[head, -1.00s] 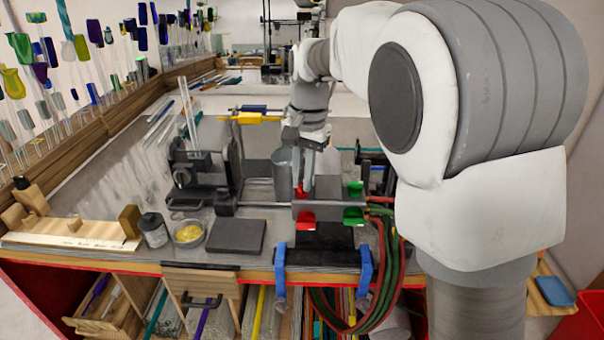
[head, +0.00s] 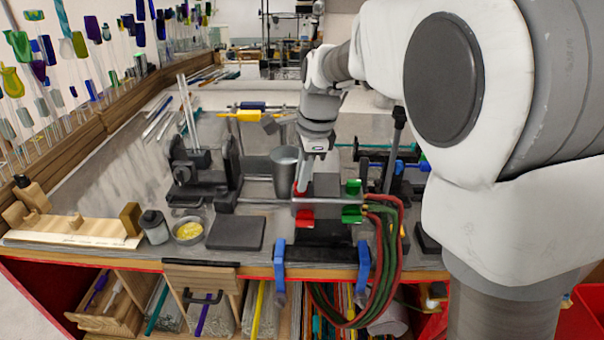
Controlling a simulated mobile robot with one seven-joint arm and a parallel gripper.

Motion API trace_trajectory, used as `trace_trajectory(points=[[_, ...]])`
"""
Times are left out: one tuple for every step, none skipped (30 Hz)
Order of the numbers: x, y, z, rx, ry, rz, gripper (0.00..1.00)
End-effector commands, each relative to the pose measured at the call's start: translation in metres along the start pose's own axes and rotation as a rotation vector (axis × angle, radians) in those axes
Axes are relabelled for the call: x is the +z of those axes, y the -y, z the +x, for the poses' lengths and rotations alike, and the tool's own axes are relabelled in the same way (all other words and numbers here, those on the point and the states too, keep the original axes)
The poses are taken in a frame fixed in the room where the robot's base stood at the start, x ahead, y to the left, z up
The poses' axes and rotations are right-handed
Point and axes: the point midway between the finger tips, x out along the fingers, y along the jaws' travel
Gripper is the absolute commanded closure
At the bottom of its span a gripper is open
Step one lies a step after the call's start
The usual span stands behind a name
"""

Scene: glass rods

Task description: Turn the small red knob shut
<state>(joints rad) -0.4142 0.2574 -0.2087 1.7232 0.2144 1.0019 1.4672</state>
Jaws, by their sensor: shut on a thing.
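The gas torch block (head: 325,206) sits at the front edge of the bench with red and green fittings on it. The small red knob (head: 299,191) is on top of its left side, mostly hidden by my gripper. A larger red knob (head: 304,220) faces front below it. A green knob (head: 354,187) and a second green knob (head: 352,214) are on the right side. My gripper (head: 302,184) points down from above, its fingers shut on the small red knob. The exact turn of the knob is too small to tell.
Red and green hoses (head: 388,260) hang from the block's right side. Blue clamps (head: 280,265) grip the bench edge. A grey metal cup (head: 285,172) stands close behind the gripper, left. A dark flat pad (head: 236,233) lies left. A black upright post (head: 393,150) stands right.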

Motion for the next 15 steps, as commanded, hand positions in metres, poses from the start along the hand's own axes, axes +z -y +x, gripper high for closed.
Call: trace_trajectory(points=[[-0.0006, -0.0011, 0.0004, -0.002, -0.001, 0.035, 1.0], [-0.0006, -0.0013, 0.0004, -0.005, -0.001, 0.055, 1.0], [-0.0006, -0.0015, 0.0005, -0.01, -0.002, 0.081, 1.0], [-0.0006, -0.0016, 0.0007, -0.013, -0.002, 0.099, 1.0], [-0.0006, -0.0016, 0.0008, -0.016, -0.002, 0.116, 1.0], [-0.0007, -0.0018, 0.0008, -0.019, -0.002, 0.137, 1.0], [-0.0007, -0.0019, 0.0008, -0.021, -0.002, 0.152, 1.0], [-0.0007, -0.002, 0.0008, -0.024, -0.002, 0.164, 1.0], [-0.0007, -0.0019, 0.0008, -0.027, -0.002, 0.181, 1.0], [-0.0007, -0.0019, 0.0008, -0.029, -0.002, 0.192, 1.0], [-0.0007, -0.0018, 0.0008, -0.031, -0.002, 0.201, 1.0], [-0.0008, -0.0018, 0.0009, -0.033, -0.002, 0.214, 1.0], [-0.0008, -0.0019, 0.001, -0.035, -0.002, 0.221, 1.0], [-0.0008, -0.002, 0.001, -0.036, -0.002, 0.227, 1.0], [-0.0008, -0.0021, 0.0011, -0.037, -0.002, 0.235, 1.0]])
